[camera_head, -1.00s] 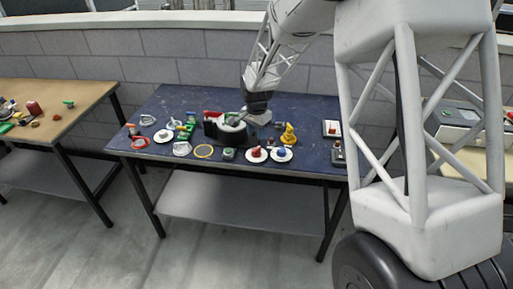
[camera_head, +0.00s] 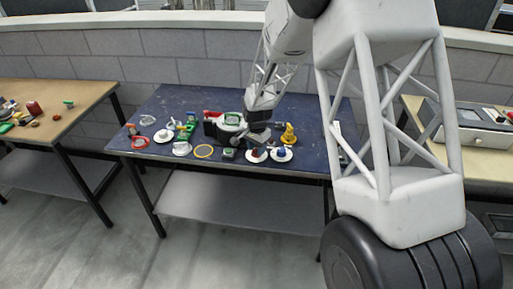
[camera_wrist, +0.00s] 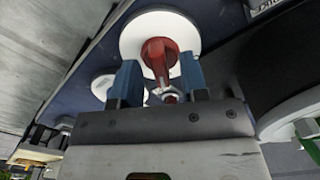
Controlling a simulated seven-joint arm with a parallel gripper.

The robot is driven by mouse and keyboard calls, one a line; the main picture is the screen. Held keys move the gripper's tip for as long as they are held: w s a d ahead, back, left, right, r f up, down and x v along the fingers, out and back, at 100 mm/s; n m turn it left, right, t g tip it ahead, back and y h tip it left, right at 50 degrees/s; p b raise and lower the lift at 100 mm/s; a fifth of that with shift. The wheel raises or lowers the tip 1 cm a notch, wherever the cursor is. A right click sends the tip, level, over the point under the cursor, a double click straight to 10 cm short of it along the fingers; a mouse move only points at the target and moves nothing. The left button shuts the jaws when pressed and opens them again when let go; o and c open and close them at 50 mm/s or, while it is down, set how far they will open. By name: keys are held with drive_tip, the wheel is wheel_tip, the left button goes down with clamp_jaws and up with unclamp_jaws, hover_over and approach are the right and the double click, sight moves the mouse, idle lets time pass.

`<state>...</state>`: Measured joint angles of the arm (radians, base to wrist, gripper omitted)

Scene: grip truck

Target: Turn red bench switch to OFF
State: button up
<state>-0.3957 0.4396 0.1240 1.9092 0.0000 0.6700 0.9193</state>
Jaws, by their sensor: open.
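The red switch (camera_wrist: 160,57) sits on a round white plate (camera_wrist: 133,37) in the wrist view. The red lever points toward my gripper, with a small metal-looking part near its end. My gripper (camera_wrist: 158,75) has its two blue fingers apart, one on each side of the lever; I cannot tell whether either touches it. In the head view the red switch (camera_head: 255,153) stands near the front edge of the blue bench (camera_head: 240,178), with my gripper (camera_head: 258,140) just above it. The switch's markings are not readable.
A blue-knobbed switch (camera_head: 281,152) on a white plate stands close to the right. A green-topped block (camera_head: 228,154) is close to the left. A black and red box (camera_head: 214,124) and a yellow figure (camera_head: 288,136) are behind.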

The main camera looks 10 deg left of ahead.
clamp_jaws()
idle(0.3)
drive_tip(key=shift+n, duration=0.5)
drive_tip(key=n, duration=1.1)
idle(0.4)
unclamp_jaws()
